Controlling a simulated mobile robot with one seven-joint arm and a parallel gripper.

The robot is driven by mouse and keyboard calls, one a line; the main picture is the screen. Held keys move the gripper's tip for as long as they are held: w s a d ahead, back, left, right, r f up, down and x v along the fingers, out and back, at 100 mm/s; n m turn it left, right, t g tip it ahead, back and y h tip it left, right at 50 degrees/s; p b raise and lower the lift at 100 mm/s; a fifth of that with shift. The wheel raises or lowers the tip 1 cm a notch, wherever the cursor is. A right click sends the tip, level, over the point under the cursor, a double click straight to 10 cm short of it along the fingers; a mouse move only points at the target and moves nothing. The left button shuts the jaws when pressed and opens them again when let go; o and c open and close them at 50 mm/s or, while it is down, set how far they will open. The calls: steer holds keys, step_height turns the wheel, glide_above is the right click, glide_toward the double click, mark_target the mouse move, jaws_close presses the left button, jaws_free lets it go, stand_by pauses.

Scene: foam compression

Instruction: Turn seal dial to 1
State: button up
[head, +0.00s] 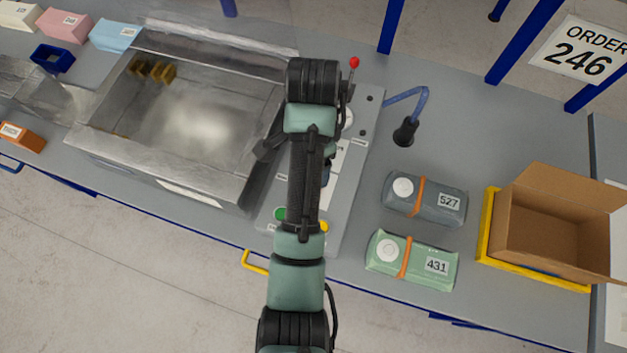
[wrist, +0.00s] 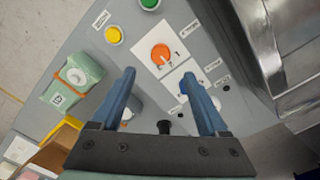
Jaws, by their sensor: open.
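The control panel (wrist: 74,58) carries an orange dial (wrist: 161,54) on a white plate, with marks around it too small to read for certain. A second white plate with small labels lies beside it. A pale round part (wrist: 126,113) shows partly behind the left finger; I cannot tell whether it is another dial. My gripper (wrist: 158,77) is open and empty above the panel, the orange dial lying just beyond its fingertips in the wrist view. In the head view my arm covers much of the panel (head: 350,180) and hides the orange dial.
A yellow button (wrist: 113,35) and a green button (wrist: 149,4) sit near the dial. A red-tipped lever (head: 354,63) rises at the panel's far end. The metal chamber (head: 190,110) is left; pouches 527 (head: 426,207) and 431 (head: 420,272) and an open carton (head: 545,215) are right.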

step_height(320, 180, down, 10)
steer(key=shift+w+p, duration=0.1)
steer(key=shift+p, duration=0.45)
jaws_close()
